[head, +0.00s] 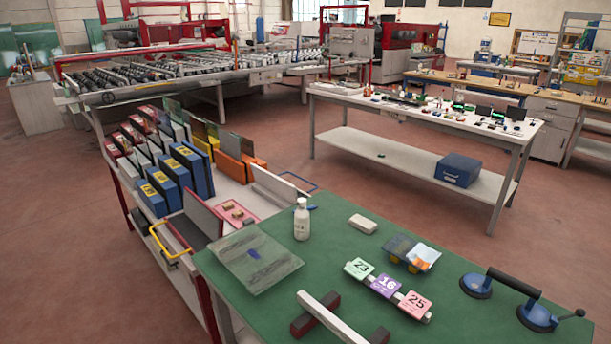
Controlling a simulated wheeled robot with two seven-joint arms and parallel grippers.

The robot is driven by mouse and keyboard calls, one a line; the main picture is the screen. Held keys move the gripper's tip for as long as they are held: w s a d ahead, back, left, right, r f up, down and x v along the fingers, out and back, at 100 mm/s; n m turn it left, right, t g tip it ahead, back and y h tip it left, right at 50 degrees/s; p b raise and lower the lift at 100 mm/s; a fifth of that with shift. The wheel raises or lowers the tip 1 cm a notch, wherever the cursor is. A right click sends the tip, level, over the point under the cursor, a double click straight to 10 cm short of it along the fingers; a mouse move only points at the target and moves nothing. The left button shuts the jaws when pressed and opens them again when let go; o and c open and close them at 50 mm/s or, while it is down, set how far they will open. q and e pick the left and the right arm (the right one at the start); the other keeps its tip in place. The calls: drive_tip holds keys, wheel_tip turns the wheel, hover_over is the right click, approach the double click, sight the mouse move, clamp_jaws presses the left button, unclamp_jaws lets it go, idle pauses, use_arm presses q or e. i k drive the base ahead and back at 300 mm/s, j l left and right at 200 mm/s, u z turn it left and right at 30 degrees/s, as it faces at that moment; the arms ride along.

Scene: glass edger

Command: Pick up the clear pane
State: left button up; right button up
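A flat, see-through grey-green pane (254,262) lies at the left end of the green-topped table (380,240). It has streaky marks and a small blue spot near its middle. Several more panes stand upright in the slotted rack cart (232,192) behind it, among them a greenish one (174,112), a brownish one (199,128) and a dark one (230,139). I cannot tell for certain which pane is the clear one. Neither of my grippers shows in the head view.
On the green table stand a white bottle (302,219), a white block (362,223), numbered cards (387,285), crossed bars (335,322) and a two-cup suction lifter (512,284). A roller machine (150,75) and a white workbench (420,107) stand behind. Red floor lies open between.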

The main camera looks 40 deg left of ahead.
sight(255, 258)
drive_tip(key=u, duration=1.7)
drive_tip(key=i+j+z, duration=0.15)
drive_tip(key=z, duration=0.8)
drive_tip(key=i+j+z, duration=0.15)
drive_tip(key=j+z, duration=0.3)
drive_tip(key=j, duration=0.5)
drive_tip(key=j+z, duration=0.4)
drive_tip(key=j, duration=0.5)
